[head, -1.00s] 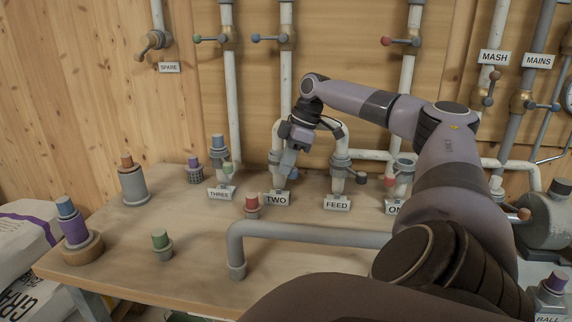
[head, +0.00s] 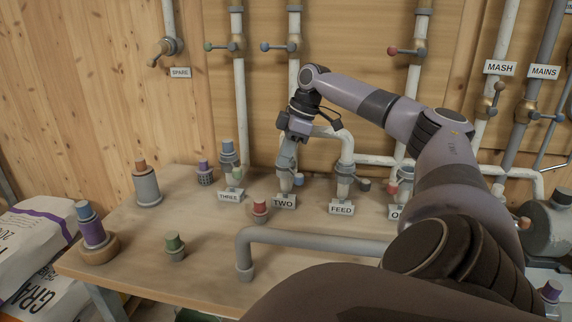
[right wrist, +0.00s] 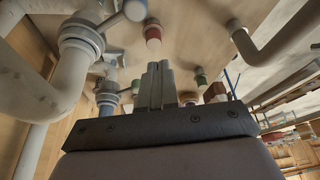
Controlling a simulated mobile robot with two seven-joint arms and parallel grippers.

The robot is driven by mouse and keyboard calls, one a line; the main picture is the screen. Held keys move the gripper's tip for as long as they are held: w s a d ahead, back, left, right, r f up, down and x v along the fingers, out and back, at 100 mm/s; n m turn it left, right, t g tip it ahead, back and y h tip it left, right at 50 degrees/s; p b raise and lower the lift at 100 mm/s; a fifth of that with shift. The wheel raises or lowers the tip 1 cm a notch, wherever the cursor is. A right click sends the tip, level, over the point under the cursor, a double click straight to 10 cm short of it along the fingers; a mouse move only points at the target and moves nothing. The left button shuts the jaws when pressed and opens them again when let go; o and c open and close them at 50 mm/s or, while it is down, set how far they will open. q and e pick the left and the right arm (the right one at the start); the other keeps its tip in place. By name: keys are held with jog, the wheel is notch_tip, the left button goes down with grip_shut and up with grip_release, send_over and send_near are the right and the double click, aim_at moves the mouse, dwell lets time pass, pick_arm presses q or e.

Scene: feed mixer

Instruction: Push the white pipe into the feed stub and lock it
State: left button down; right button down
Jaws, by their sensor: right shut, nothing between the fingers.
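The white pipe (head: 326,132) arches in front of the wall, and its right end goes down at the grey collar of the feed stub (head: 345,178), behind the FEED sign (head: 341,208). My right gripper (head: 286,181) points down at the TWO stub, left of the feed stub, and covers the pipe's left part. In the right wrist view its fingers (right wrist: 155,85) are shut with nothing between them. A white bent pipe (right wrist: 35,95) enters a grey collar (right wrist: 80,38) left of the fingers, apart from them. How deep the pipe sits is unclear. My left gripper is out of view.
A grey elbow pipe (head: 310,240) lies across the bench front. The THREE stub (head: 229,160) is left of my gripper. Bare bench (head: 125,235) shows at the front left.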

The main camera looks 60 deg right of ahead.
jog(key=v, duration=0.2)
jog(key=p+v, duration=0.1)
jog(key=v, duration=0.2)
jog(key=shift+w+d+r, duration=0.2)
jog(key=shift+d+r, duration=0.1)
jog(key=shift+d, duration=0.05)
dwell(0.3)
